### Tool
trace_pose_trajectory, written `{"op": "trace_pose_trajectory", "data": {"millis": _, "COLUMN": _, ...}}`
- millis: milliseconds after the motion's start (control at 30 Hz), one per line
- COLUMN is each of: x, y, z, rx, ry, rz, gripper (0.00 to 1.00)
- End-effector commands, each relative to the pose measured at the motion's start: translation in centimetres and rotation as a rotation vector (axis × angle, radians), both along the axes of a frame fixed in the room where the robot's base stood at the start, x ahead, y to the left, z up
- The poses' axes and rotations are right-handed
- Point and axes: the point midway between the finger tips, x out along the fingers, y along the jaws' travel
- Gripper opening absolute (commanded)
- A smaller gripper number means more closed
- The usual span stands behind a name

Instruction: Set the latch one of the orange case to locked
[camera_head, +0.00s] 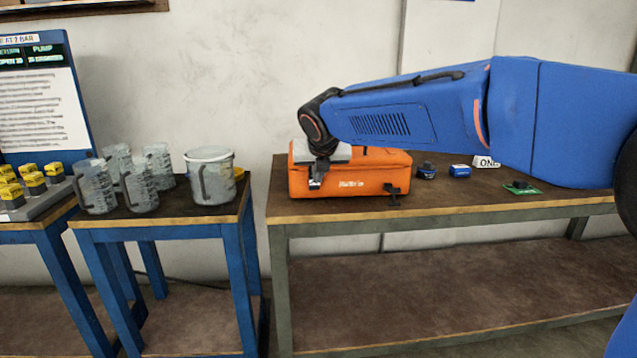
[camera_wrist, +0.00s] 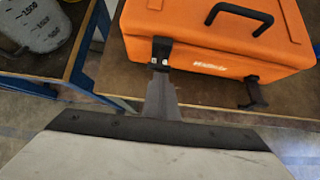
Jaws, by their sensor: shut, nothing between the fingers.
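The orange case (camera_head: 350,180) stands on the bench, lid down; it also shows in the wrist view (camera_wrist: 205,55). Its black left latch (camera_wrist: 162,48) is on the front face and looks upright against it. The black right latch (camera_wrist: 253,96) sits low on the front and sticks outward; the head view shows it too (camera_head: 393,190). No mark tells which is latch one. My gripper (camera_wrist: 161,72) is shut and empty, its tips at or just in front of the left latch. I cannot tell whether they touch. In the head view my gripper (camera_head: 316,182) partly hides that latch.
A black handle (camera_wrist: 240,18) is on the case lid. Small blue items (camera_head: 460,171), a "ONE" sign (camera_head: 487,161) and a green board (camera_head: 522,188) lie right of the case. Several grey jugs (camera_head: 141,190) stand on the blue-legged table at left, across a gap.

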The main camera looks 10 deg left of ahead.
Motion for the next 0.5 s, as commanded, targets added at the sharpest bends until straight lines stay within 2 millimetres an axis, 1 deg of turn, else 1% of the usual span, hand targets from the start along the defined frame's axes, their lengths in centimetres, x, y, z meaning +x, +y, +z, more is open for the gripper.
{"op": "trace_pose_trajectory", "data": {"millis": 33, "x": 0.36, "y": 0.06, "z": 0.39, "rx": -0.002, "ry": 0.013, "rz": -0.001, "gripper": 0.00}}
{"op": "trace_pose_trajectory", "data": {"millis": 200, "x": 0.70, "y": 0.20, "z": 0.68, "rx": -0.015, "ry": 0.059, "rz": 0.001, "gripper": 0.00}}
{"op": "trace_pose_trajectory", "data": {"millis": 500, "x": 0.83, "y": 0.23, "z": 0.70, "rx": -0.025, "ry": 0.088, "rz": 0.001, "gripper": 0.00}}
